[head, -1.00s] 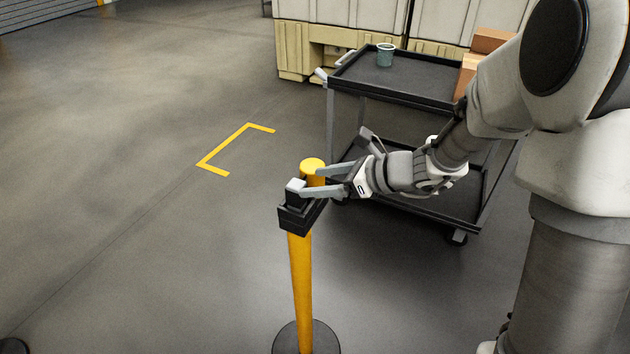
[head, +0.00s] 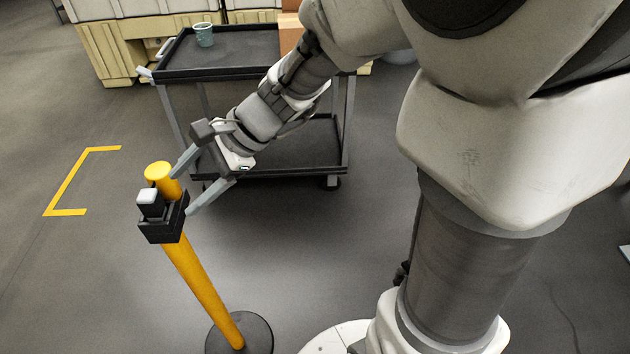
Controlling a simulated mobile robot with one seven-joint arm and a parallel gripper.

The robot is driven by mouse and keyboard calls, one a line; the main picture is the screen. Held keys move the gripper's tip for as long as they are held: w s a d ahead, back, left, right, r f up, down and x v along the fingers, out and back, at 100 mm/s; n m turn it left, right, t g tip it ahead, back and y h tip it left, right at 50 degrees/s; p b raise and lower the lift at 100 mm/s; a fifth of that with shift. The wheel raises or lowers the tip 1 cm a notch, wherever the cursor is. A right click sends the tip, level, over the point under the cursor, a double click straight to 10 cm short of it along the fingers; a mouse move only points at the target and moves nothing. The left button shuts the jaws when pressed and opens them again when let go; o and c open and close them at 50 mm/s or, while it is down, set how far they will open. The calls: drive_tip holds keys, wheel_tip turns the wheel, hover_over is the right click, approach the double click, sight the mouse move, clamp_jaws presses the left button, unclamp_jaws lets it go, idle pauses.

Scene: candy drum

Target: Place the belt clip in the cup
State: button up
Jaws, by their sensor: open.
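The belt clip seems to be the small dark block with a pale grey top (head: 149,200). It sits in a black open holder (head: 162,232) on the side of a yellow post (head: 198,278). My gripper (head: 183,192) is open and empty, to the right of the clip. One fingertip is beside the post's top and the other is near the holder's right edge; I cannot tell whether either touches. The green-grey cup (head: 204,35) stands upright on the cart's top shelf, far behind my gripper. The inside of the cup is barely visible.
The black cart (head: 240,73) has a raised rim and a lower shelf. A brown box (head: 290,34) stands on its top at the right, partly behind my arm. Pale crates (head: 105,50) are behind. The post has a round dark base (head: 245,335). Floor at left is clear.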

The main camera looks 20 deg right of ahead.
drive_tip(key=s+d+r+n+t+h, duration=0.1)
drive_tip(key=s+d+r+n+h, duration=0.1)
drive_tip(key=s+d+n+h, duration=0.2)
drive_tip(key=s+d+r+n+t+h, duration=0.2)
drive_tip(key=s+d+n+h, duration=0.3)
drive_tip(key=s+d+n, duration=0.4)
drive_tip(key=d+r, duration=0.1)
drive_tip(key=d, duration=0.3)
drive_tip(key=shift+r+n+t, duration=0.3)
drive_tip(key=shift+n, duration=0.1)
drive_tip(key=shift+s, duration=0.1)
drive_tip(key=c, duration=0.4)
drive_tip(key=shift+d, duration=0.15)
